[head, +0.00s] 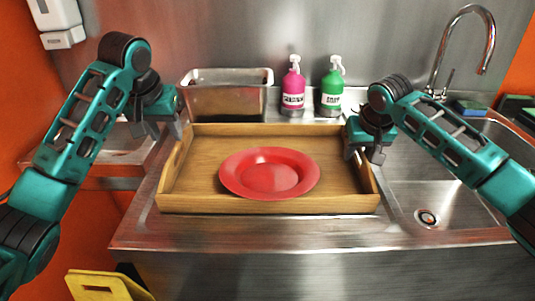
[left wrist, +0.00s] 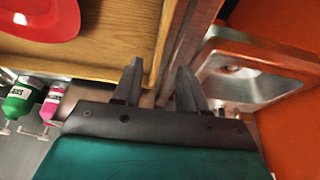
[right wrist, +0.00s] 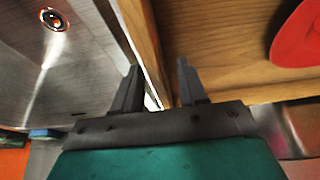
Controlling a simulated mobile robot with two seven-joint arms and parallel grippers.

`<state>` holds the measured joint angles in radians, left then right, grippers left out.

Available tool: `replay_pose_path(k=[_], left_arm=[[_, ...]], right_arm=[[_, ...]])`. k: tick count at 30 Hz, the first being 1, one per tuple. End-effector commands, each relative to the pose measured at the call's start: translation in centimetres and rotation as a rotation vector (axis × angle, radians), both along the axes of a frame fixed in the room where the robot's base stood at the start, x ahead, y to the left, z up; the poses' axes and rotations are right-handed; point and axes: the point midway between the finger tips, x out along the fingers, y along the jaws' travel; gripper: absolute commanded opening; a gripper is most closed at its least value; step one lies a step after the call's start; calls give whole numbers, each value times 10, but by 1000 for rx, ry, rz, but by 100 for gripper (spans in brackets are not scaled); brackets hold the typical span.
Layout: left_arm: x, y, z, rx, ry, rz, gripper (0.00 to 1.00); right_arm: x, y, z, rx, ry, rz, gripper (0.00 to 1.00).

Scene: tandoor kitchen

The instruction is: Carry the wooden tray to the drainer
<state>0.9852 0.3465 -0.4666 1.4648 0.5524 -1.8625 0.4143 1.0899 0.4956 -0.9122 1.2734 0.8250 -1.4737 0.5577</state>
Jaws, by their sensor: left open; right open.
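The wooden tray (head: 200,178) lies flat on the steel counter, with a red plate (head: 268,172) in it. My left gripper (head: 178,128) is open at the tray's left side wall, near its back corner. In the left wrist view, the open fingers (left wrist: 157,80) point at that wall. My right gripper (head: 363,155) is open at the right side wall. In the right wrist view, its fingers (right wrist: 158,82) point along the wall's edge. I cannot tell whether either gripper touches the tray. I cannot make out the drainer for certain.
Behind the tray stand a steel container (head: 228,98), a pink bottle (head: 293,92) and a green bottle (head: 332,92). A sink with a tap (head: 488,50) is at the right. A dark green object (head: 515,106) is cut off at the right edge. A yellow board (head: 105,284) is below left.

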Motion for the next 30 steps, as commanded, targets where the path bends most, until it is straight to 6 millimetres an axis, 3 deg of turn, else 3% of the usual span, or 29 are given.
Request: replay_pose_path(k=[4,11,24,30], left_arm=[[-9,0,24,0,-3,-1,42],[-15,0,36,1,0,-1,42],[-15,0,36,1,1,-1,42],[-15,0,36,1,1,-1,42]], right_arm=[[0,0,0,0,0,0,42],[-2,0,5,0,-1,0,42],[-33,0,83,1,-4,0,42],[-43,0,106,1,-2,0,42]])
